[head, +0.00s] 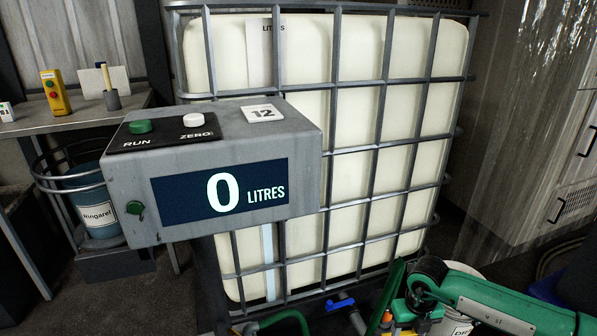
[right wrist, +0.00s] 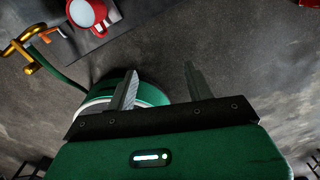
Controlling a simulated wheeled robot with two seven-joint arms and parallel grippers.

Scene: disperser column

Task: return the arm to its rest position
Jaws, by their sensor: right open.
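My right arm (head: 500,301) comes in from the lower right of the head view, bent low in front of the caged white tank. Its gripper cannot be made out clearly there. In the right wrist view my right gripper (right wrist: 160,69) is open, with nothing between its two fingers. Bare dark floor shows through the gap. A green rounded thing with a white band (right wrist: 150,95) lies behind the left finger, partly hidden by it; I cannot tell whether they touch. My left arm and gripper are not in view.
The caged tank (head: 355,130) fills the middle. A grey meter box (head: 290,145) reading 0 LITRES stands before it. A bench (head: 70,120) is at left. The wrist view shows a brass fitting (right wrist: 22,50) on a green hose, a red-and-white item (right wrist: 88,12) and open floor.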

